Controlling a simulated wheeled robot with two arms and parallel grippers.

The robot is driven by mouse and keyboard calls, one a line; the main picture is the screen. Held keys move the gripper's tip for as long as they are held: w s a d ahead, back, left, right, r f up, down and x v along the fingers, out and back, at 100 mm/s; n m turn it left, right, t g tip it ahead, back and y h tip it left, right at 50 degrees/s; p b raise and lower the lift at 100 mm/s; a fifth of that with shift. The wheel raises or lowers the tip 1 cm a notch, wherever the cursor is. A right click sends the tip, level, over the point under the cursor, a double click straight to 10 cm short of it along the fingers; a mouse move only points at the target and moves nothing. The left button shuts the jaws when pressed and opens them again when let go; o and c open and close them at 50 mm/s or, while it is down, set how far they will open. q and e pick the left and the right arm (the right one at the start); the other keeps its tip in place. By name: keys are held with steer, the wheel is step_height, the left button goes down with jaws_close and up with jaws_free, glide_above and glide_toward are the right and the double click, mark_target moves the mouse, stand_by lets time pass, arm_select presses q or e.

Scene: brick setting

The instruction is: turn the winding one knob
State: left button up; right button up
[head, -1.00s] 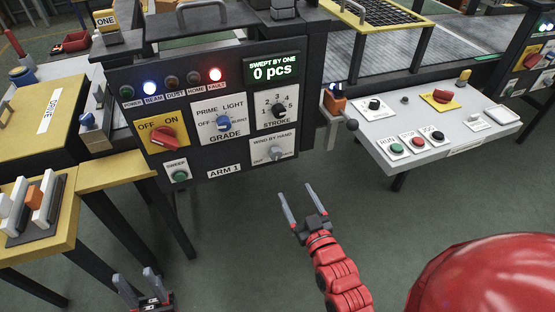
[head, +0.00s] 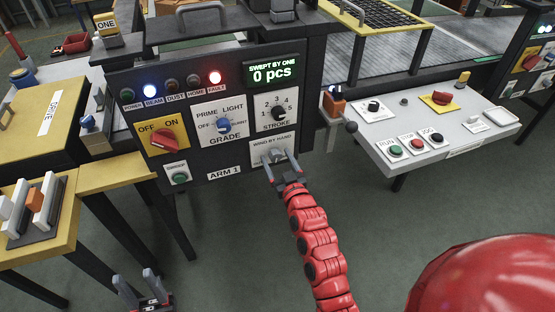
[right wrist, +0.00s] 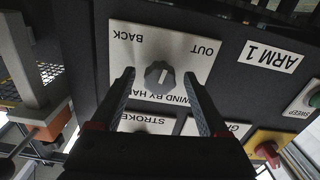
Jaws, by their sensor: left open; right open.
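The winding knob (right wrist: 159,75) is a grey knob on a white plate marked WIND BY HAND, BACK and OUT (right wrist: 197,50), upside down in the right wrist view. In the head view the plate (head: 257,146) is low at the right of the black ARM 1 panel, and the knob is partly hidden by my right gripper (head: 281,161). My right gripper is open, with its fingers on either side of the knob in the right wrist view (right wrist: 159,82) and gaps showing on both sides. My left gripper (head: 139,286) is open and empty, low at the left.
The stroke knob (head: 279,112), grade knob (head: 224,126), red off/on switch (head: 166,141) and sweep button (head: 179,178) sit close by on the panel. A grey control desk (head: 470,125) stands to the right. The floor below the panel is clear.

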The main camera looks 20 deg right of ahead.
jaws_close()
stand_by(0.3)
steer(key=shift+m, duration=0.4)
steer(key=m+b, duration=0.1)
steer(key=m, duration=0.2)
steer(key=shift+f+b, duration=0.1)
steer(key=shift+b, duration=0.2)
steer(key=shift+m+b, duration=0.5)
steer(key=shift+m, duration=2)
jaws_free()
